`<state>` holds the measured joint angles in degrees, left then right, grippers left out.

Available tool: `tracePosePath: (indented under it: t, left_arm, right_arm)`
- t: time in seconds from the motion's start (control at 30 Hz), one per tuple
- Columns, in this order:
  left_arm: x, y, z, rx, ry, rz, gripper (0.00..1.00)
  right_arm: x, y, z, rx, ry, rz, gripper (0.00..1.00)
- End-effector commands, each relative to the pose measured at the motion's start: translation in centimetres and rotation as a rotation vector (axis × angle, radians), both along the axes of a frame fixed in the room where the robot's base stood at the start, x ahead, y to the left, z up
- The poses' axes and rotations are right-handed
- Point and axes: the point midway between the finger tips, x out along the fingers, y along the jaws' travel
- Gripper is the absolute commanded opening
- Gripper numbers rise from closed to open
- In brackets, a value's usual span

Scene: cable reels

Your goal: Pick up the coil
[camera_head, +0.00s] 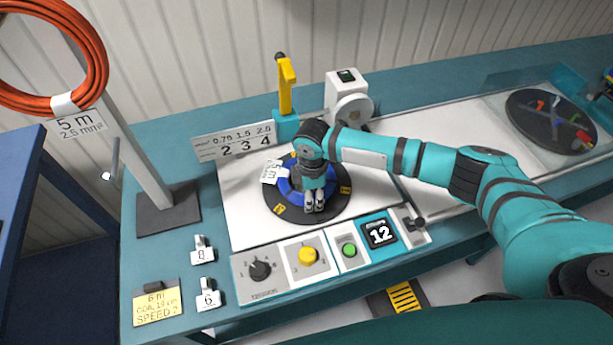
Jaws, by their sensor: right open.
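A blue coil (286,189) lies on a round black reel plate (282,216) on the white machine bed. A white tag (275,172) marked 5 m sits at its left side. My right gripper (314,206) points down over the coil, with its fingers open near the coil's front middle. The gripper and wrist hide much of the coil, and I cannot tell whether the fingers touch it. An orange coil (98,52) with a 5 m, 2.5 mm² label hangs on a post at the upper left. My left gripper is not in view.
A yellow lever (286,85) and a white wheel unit (349,98) stand behind the plate. A control panel (262,284) with knobs, a green button and a 12 display lies in front. A dark disc (551,121) under a clear cover is at the right.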

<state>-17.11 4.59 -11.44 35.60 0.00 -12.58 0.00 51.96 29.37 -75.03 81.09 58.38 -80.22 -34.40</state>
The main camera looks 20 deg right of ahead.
Motion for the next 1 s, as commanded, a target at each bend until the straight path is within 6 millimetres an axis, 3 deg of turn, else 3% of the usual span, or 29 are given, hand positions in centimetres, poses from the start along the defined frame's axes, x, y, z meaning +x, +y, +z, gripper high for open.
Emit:
tracePosePath:
  t: [0.2,0.5,1.0]
  left_arm:
    - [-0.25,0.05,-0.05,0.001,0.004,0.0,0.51]
    - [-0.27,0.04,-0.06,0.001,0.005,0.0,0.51]
    - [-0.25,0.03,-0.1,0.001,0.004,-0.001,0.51]
  right_arm:
    - [0.02,0.01,-0.05,0.0,-0.001,0.0,0.39]
    - [0.04,0.0,-0.01,0.0,-0.001,0.0,0.0]
    - [0.12,0.02,0.19,0.001,-0.003,0.0,0.0]
